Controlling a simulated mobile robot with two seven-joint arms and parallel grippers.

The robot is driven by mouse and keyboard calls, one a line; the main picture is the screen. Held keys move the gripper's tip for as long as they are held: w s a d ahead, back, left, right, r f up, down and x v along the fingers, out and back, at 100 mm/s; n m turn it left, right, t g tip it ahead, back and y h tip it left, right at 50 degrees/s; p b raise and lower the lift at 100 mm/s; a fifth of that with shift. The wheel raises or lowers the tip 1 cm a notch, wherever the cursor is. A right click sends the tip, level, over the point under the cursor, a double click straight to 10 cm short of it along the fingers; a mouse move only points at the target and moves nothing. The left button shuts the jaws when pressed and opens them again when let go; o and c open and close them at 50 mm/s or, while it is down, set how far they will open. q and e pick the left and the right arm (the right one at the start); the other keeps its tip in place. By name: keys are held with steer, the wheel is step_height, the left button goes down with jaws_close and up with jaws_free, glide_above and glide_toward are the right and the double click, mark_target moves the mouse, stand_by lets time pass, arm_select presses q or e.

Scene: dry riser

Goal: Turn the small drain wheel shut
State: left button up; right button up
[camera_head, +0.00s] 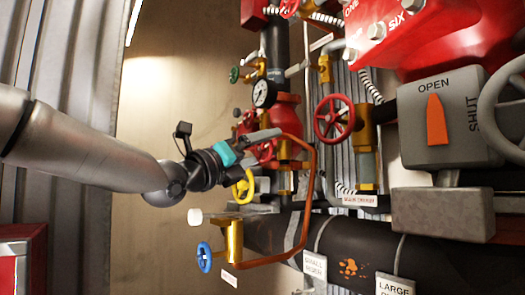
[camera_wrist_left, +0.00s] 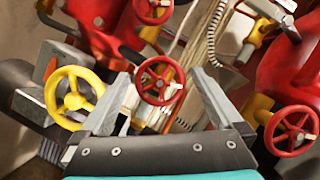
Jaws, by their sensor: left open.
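My left gripper (camera_head: 262,146) reaches in from the left in the head view, pointing at the pipework, its fingers apart and empty. In the left wrist view the open fingers (camera_wrist_left: 165,90) frame a small red handwheel (camera_wrist_left: 160,81), which appears beyond them; contact cannot be told. A yellow handwheel (camera_wrist_left: 75,97) is left of the fingers there and shows behind the gripper in the head view (camera_head: 244,186). A small blue handwheel (camera_head: 204,257) sits on a brass valve (camera_head: 233,240) below the gripper. My right gripper is out of view.
A copper pipe (camera_head: 311,185) bends down just right of the gripper. A larger red handwheel (camera_head: 334,119), a pressure gauge (camera_head: 264,93) and a grey OPEN/SHUT lever box (camera_head: 441,118) stand nearby. A thick black pipe (camera_head: 345,240) runs below.

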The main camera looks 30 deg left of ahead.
arm_select(q)
steer(key=b+v, duration=0.1)
steer(key=v, duration=0.5)
steer(key=shift+s+b, duration=0.2)
steer(key=shift+b, duration=0.15)
